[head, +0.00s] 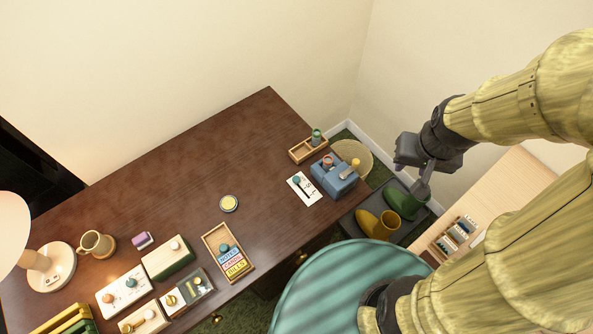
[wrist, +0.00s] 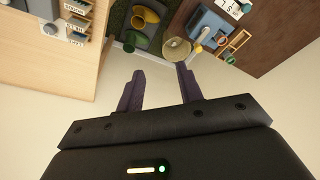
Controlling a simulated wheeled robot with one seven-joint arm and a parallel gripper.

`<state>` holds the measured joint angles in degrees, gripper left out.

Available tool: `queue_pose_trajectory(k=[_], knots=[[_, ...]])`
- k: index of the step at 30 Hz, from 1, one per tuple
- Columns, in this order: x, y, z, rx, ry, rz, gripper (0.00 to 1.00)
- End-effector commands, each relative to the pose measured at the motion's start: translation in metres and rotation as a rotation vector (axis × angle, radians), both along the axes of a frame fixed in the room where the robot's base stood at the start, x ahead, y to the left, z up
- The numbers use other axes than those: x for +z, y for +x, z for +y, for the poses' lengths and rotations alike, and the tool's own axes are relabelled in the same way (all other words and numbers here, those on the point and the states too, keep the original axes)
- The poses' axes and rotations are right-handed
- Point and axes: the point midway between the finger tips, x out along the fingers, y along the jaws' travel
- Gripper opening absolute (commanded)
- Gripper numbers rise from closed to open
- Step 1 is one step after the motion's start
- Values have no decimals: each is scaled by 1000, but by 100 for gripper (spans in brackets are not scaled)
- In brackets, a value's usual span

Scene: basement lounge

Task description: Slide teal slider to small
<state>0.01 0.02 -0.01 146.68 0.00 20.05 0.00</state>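A white plate (head: 307,192) with dark letters lies near the right end of the dark wooden desk. A teal knob (head: 297,180) sits at its upper left end; I cannot read the letters surely. Part of the plate (wrist: 231,8) shows at the top of the wrist view, upside down. My gripper (head: 422,186) is to the right of the desk, over the floor side, well apart from the plate. In the wrist view my gripper (wrist: 160,78) is open, with nothing between its fingers.
A blue box (head: 336,180) and a wooden tray (head: 300,155) stand beside the plate. Boots (head: 378,224) stand on a dark mat right of the desk. Other boxes with knobs, a mug (head: 95,243) and a lamp are at left. The desk's middle is mostly clear.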

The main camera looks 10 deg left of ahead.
Motion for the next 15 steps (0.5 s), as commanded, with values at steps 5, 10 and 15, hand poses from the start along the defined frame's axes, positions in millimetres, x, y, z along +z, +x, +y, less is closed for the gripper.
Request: queue_pose_trajectory(k=[5,10,15], knots=[[-2,4,4,3,4,5,45],[-12,22,29,16,24,40,45],[-29,50,74,24,43,100,45]])
